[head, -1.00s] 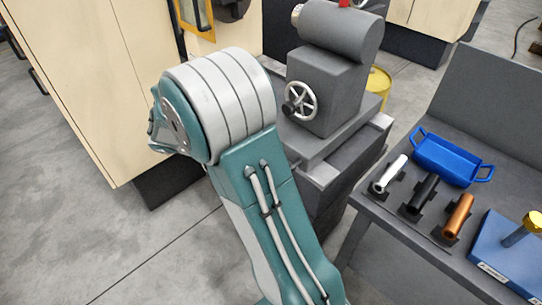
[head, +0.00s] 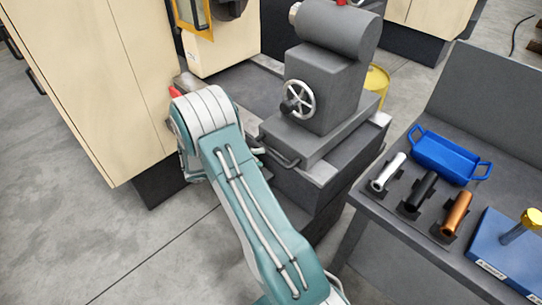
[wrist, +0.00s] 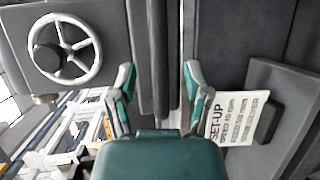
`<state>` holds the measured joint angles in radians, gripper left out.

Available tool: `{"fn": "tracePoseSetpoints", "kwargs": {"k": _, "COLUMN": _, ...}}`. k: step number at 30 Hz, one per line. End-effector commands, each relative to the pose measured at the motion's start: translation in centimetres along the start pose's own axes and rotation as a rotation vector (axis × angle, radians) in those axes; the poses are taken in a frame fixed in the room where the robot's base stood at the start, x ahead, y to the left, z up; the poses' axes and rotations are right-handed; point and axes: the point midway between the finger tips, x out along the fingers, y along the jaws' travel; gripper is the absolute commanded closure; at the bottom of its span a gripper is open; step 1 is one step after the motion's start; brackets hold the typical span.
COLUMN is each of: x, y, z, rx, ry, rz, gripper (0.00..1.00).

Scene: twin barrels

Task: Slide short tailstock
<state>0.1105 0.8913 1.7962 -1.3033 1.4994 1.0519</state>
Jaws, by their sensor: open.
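The tailstock (head: 320,88) is a grey block with a cylindrical barrel on top, standing on the machine bed (head: 325,170) in the head view. Its spoked handwheel (head: 298,98) faces front left. A dark bar handle (head: 280,155) sits low on the tailstock base. In the wrist view the handwheel (wrist: 65,48) is at upper left. My gripper (wrist: 158,85) is open, its green fingers apart. Dark grey ridged surfaces pass between the fingertips in that picture; I cannot tell whether they touch. In the head view my arm hides the gripper.
A SET-UP label (wrist: 235,117) shows right of the fingers. At right, a grey bench holds a blue tray (head: 447,157), white, black and orange cylinders (head: 457,213) and a blue block (head: 510,255). A beige cabinet (head: 85,90) stands left. The floor at lower left is clear.

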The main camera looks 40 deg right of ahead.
Motion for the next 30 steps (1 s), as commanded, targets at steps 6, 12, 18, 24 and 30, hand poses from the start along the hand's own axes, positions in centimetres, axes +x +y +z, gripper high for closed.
{"fn": "tracePoseSetpoints", "kwargs": {"k": 6, "x": 3.4, "y": 0.0, "z": 0.1, "rx": -0.001, "ry": -0.003, "rz": 0.000, "gripper": 0.38}}
{"fn": "tracePoseSetpoints", "kwargs": {"k": 12, "x": 4.5, "y": 0.0, "z": 0.0, "rx": -0.001, "ry": -0.001, "rz": 0.000, "gripper": 0.38}}
{"fn": "tracePoseSetpoints", "kwargs": {"k": 18, "x": 4.5, "y": 0.0, "z": 0.0, "rx": -0.001, "ry": 0.000, "rz": 0.000, "gripper": 0.38}}
{"fn": "tracePoseSetpoints", "kwargs": {"k": 24, "x": 4.5, "y": 0.0, "z": 0.0, "rx": -0.001, "ry": 0.000, "rz": 0.000, "gripper": 1.00}}
{"fn": "tracePoseSetpoints", "kwargs": {"k": 30, "x": 4.5, "y": -0.1, "z": 0.0, "rx": -0.002, "ry": -0.001, "rz": -0.001, "gripper": 1.00}}
